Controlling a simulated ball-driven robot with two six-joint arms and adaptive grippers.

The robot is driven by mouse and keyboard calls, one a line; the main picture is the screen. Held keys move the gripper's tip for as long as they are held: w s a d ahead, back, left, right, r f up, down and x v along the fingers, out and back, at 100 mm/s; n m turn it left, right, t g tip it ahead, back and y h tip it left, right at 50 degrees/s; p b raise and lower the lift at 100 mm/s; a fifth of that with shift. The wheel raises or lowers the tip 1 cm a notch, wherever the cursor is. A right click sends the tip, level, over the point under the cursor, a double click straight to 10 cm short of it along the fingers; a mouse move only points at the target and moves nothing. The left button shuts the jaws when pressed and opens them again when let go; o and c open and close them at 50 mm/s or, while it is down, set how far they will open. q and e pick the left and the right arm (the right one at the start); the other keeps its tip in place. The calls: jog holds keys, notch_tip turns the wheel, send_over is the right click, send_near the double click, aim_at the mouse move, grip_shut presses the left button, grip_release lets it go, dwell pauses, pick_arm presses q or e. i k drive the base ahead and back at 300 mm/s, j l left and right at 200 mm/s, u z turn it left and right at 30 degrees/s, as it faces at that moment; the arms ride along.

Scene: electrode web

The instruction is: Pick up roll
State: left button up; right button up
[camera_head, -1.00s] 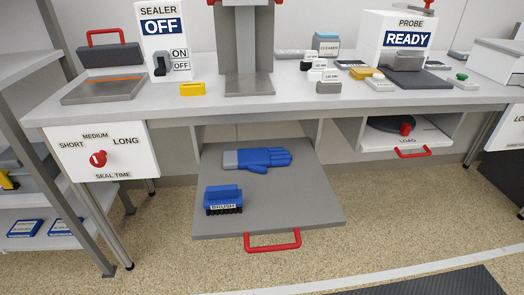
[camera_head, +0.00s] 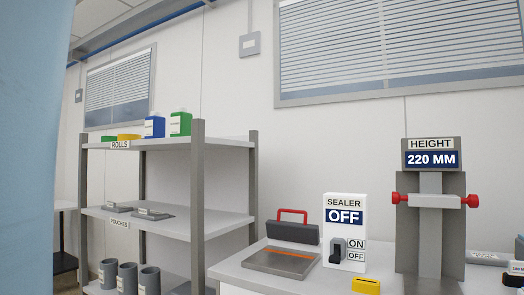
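A shelf rack (camera_head: 196,175) stands left of the bench, and its top shelf carries the label ROLLS (camera_head: 120,144). On that shelf are a low green item (camera_head: 109,138), a low yellow item (camera_head: 129,137), a blue upright container (camera_head: 154,127) and a green upright container (camera_head: 180,124). I cannot tell which of these, if any, is the roll. Several grey cylinders with small labels, such as the front right one (camera_head: 150,281), stand on the lower shelf. Neither of my grippers is in view.
The middle shelf, labelled POUCHES (camera_head: 119,223), holds flat grey items (camera_head: 140,214). The bench (camera_head: 232,271) bears a sealer (camera_head: 285,261), its sign reading OFF (camera_head: 345,216), and a height stand (camera_head: 431,225) reading 220 MM. A light blue surface (camera_head: 30,150) covers the left edge.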

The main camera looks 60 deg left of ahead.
aim_at(109, 139)
jog(key=u, duration=2.85)
jog(key=i, duration=0.1)
jog(key=j+u, duration=0.05)
